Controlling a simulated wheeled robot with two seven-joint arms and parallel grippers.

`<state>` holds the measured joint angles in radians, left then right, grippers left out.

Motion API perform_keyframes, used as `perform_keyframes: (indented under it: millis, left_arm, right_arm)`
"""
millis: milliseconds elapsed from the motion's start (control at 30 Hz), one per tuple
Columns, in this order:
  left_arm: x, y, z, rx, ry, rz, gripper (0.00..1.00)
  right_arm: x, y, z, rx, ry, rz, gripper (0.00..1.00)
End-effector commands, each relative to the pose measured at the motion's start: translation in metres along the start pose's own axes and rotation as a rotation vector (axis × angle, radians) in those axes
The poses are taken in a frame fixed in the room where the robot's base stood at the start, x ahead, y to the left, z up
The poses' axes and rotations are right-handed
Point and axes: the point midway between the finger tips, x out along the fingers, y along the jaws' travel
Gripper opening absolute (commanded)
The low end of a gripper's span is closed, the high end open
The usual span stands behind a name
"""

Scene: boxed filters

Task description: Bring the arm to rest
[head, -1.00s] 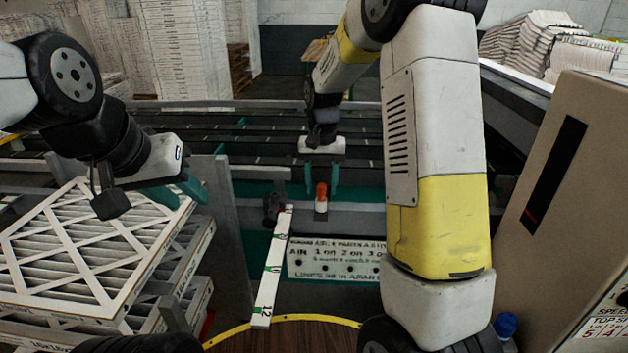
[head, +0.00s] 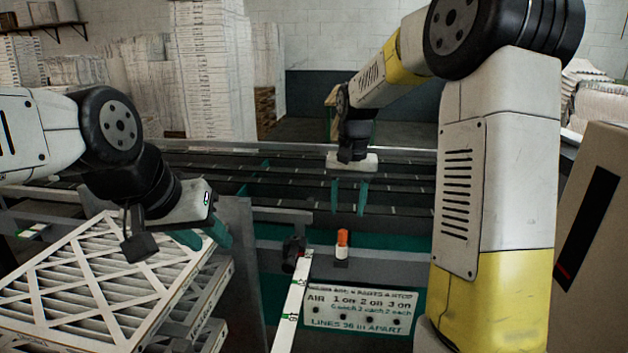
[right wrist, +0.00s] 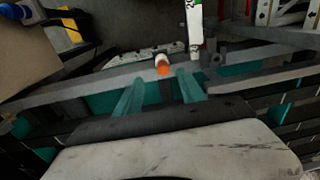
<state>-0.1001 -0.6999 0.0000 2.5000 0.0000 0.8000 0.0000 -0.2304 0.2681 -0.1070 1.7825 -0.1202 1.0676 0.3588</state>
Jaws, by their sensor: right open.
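My right gripper (head: 348,197) hangs fingers-down over the conveyor in the head view. Its two green fingers are apart with nothing between them. The right wrist view also shows the spread fingers (right wrist: 160,92), with an orange-topped white sensor (right wrist: 162,65) beyond them. My left gripper (head: 207,238) is at the left in the head view, by the top of the stack of pleated filters (head: 95,275). Its green fingers are partly hidden by its own body, and I cannot tell whether they are open or touch the filter.
Dark conveyor lanes (head: 290,177) run across the middle. The orange-capped sensor (head: 342,244) stands on the near rail, with a white measuring strip (head: 291,308) and a lettered sign (head: 360,315) close by. A beige cabinet (head: 597,220) is at the right.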

Motion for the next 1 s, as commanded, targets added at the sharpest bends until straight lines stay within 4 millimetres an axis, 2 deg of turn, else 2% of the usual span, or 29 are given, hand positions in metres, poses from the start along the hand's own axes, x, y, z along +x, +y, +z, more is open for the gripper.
perform_keyframes:
  millis: [33, 200, 400, 600, 700, 833, 1000]
  left_arm:
    - [0.0, 0.0, 0.0, 0.0, 0.0, 0.0, 0.36]
    - [0.0, 0.0, 0.0, 0.0, 0.0, 0.0, 0.36]
    - [0.0, 0.0, 0.0, 0.0, 0.0, 0.0, 0.36]
    - [0.0, 0.0, 0.0, 0.0, 0.0, 0.0, 0.36]
    - [0.0, 0.0, 0.0, 0.0, 0.0, 0.0, 0.36]
    - [0.0, 0.0, 0.0, 0.0, 0.0, 0.0, 0.36]
    - [0.0, 0.0, 0.0, 0.0, 0.0, 0.0, 0.36]
  right_arm:
    - [-0.015, 0.005, 0.011, -0.007, 0.027, -0.023, 0.47]
    - [-0.052, 0.022, 0.056, -0.057, 0.122, -0.093, 0.47]
    - [-0.079, 0.038, 0.113, -0.119, 0.244, -0.153, 0.47]
    - [-0.088, 0.05, 0.169, -0.179, 0.371, -0.188, 0.47]
    - [-0.087, 0.054, 0.19, -0.202, 0.423, -0.195, 0.47]
    - [-0.084, 0.057, 0.207, -0.223, 0.469, -0.198, 0.47]
    - [-0.081, 0.058, 0.215, -0.233, 0.488, -0.198, 0.47]
